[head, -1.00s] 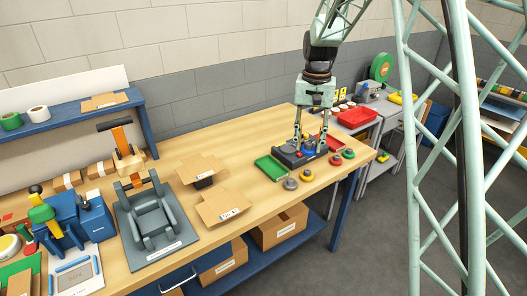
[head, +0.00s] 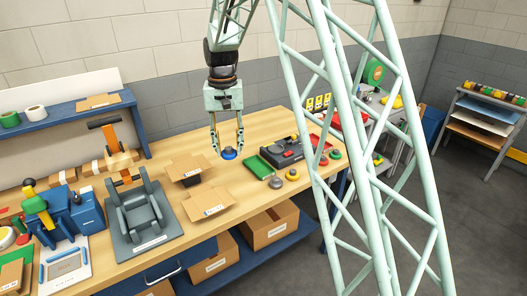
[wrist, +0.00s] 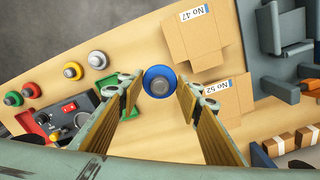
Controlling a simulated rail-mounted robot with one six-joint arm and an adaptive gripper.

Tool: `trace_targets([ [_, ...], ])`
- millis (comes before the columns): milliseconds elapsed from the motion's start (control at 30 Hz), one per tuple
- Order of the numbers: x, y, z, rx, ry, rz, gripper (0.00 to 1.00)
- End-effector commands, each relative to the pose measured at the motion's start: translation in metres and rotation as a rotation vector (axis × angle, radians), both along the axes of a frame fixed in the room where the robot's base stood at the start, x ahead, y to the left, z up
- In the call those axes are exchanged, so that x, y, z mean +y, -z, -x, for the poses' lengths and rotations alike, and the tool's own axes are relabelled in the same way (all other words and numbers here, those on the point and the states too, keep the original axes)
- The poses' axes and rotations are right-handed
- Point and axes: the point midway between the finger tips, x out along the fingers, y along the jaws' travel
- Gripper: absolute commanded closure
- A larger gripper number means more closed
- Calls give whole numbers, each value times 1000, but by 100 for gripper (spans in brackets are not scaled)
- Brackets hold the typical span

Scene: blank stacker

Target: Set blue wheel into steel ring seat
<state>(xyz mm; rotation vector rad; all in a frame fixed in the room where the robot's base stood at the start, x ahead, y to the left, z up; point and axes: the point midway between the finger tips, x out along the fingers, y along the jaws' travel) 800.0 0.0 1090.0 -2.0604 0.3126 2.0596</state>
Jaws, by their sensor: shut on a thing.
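The blue wheel (head: 229,154) is a round blue disc with a grey hub. My gripper (head: 228,148) is shut on it, one finger at each side, and holds it above the wooden bench. In the wrist view the blue wheel (wrist: 159,73) shows between the fingertips of my gripper (wrist: 158,84). The wheel appears roughly level, with bare bench below. I cannot pick out the steel ring seat for certain in either view.
Open cartons (head: 208,203) lie near the wheel, beside a grey cradle fixture (head: 143,213). A green tray (head: 258,166), a black control box (head: 283,150) and several coloured knobs (head: 292,174) stand to the right. Bare bench (head: 258,128) lies behind.

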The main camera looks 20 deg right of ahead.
Motion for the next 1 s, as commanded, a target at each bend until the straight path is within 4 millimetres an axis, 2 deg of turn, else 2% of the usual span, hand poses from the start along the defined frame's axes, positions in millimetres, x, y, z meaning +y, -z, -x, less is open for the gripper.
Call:
trace_targets([
  [667, -1, 0, 0, 0, 7, 0, 79],
  [1000, -18, 4, -1, 2, 166, 0, 79],
])
